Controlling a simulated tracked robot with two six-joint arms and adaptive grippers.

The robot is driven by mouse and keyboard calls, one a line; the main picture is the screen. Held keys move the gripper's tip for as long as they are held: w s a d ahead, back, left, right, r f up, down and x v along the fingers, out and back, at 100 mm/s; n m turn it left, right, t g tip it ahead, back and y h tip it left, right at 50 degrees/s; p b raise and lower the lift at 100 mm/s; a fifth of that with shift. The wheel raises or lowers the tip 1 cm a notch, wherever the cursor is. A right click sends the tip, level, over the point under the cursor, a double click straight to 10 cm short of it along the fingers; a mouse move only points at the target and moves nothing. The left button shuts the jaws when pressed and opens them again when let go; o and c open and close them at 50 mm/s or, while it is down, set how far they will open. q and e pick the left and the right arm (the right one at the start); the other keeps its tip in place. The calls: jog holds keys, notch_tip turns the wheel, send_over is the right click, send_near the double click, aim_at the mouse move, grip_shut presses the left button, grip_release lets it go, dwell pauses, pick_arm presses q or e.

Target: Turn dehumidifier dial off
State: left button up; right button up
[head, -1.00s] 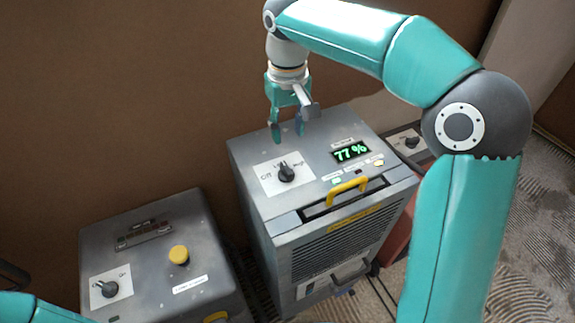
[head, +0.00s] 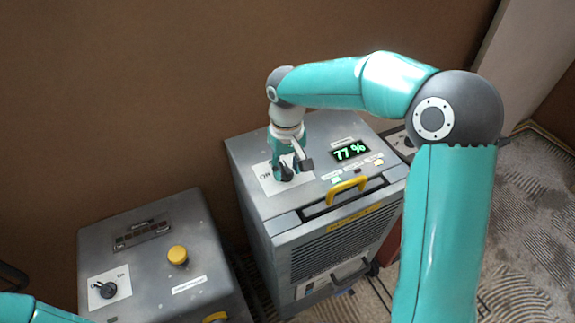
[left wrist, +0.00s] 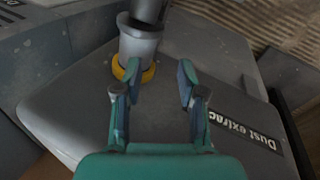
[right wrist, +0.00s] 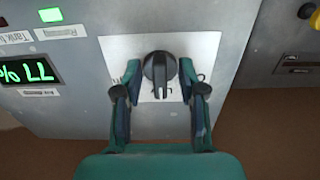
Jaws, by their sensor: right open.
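The dehumidifier (head: 330,245) is a grey cabinet with a green 77 % display (head: 350,151) on top. Its dial (right wrist: 160,68) is a black knob on a white label plate. In the right wrist view the knob's bar stands roughly upright, between the finger sides; the label is partly covered. My right gripper (head: 288,170) is over the dial in the head view, hiding much of it. In the right wrist view the gripper (right wrist: 160,95) is open, one finger on each side of the knob, not closed on it. My left gripper (left wrist: 158,80) is open and empty above a dust extractor.
A second grey machine (head: 150,250) at left has its own black knob (head: 104,289) and a yellow button (head: 178,254). A yellow handle (head: 347,190) rises from the dehumidifier's front top edge. The dust extractor lid (left wrist: 215,110) carries a hose with a yellow ring (left wrist: 133,70).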

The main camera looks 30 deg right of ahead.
grip_shut()
jog(key=shift+n, duration=0.4)
jog(key=n, duration=0.3)
jog(key=n+p, duration=0.1)
jog(key=n, duration=0.1)
jog(key=shift+d+r, duration=0.1)
jog(key=shift+d, duration=0.15)
jog(key=n, duration=0.2)
jog(key=n+p, duration=0.1)
jog(key=n, duration=0.3)
jog(key=shift+w+d, duration=0.15)
jog(key=shift+w, duration=0.1)
grip_release()
dwell(0.4)
